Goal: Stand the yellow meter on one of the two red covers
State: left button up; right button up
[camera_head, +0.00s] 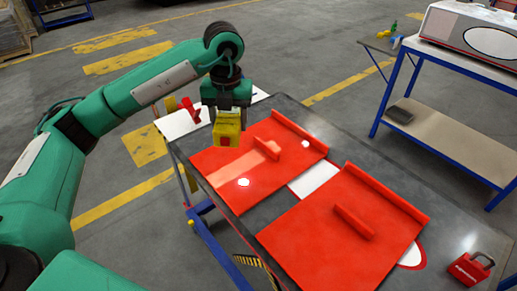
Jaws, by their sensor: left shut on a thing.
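My left gripper (228,112) comes in from the left and points down, shut on the yellow meter (228,131). The meter is a small yellow box with a red patch on its front, and it appears above the left part of the farther red cover. I cannot tell whether its bottom touches the cover. The farther red cover (228,164) lies flat on the dark table, with a raised rim along its far right edge and a short raised bar. The nearer red cover (310,235) lies beside it with the same rim and bar. My right gripper is not in view.
A red padlock-like object (470,268) sits at the table's right corner. A white sheet (316,178) shows between the covers. A red item (190,110) stands on a white surface behind my gripper. A blue-legged bench (450,113) with a large device stands at right.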

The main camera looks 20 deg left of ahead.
pick_arm(q)
jog(key=n, duration=0.1)
jog(key=r+n, duration=0.1)
jog(key=n, duration=0.1)
jog(key=r+n, duration=0.1)
jog(key=shift+w+a, duration=0.25)
jog(key=shift+w, duration=0.1)
jog(key=n, duration=0.1)
jog(key=r+n, duration=0.1)
jog(key=n, duration=0.2)
jog(key=shift+w+a+r, duration=0.25)
jog(key=shift+r, duration=0.1)
send_over(232, 170)
jog(key=shift+n, duration=0.3)
notch_tip(232, 170, down, 15)
jog(key=shift+d+r, duration=0.1)
notch_tip(232, 170, down, 5)
jog(key=shift+f+p, duration=0.1)
jog(key=shift+p, duration=0.55)
jog(key=shift+f, duration=0.15)
jog(key=o, duration=1.2)
jog(key=shift+o, duration=0.2)
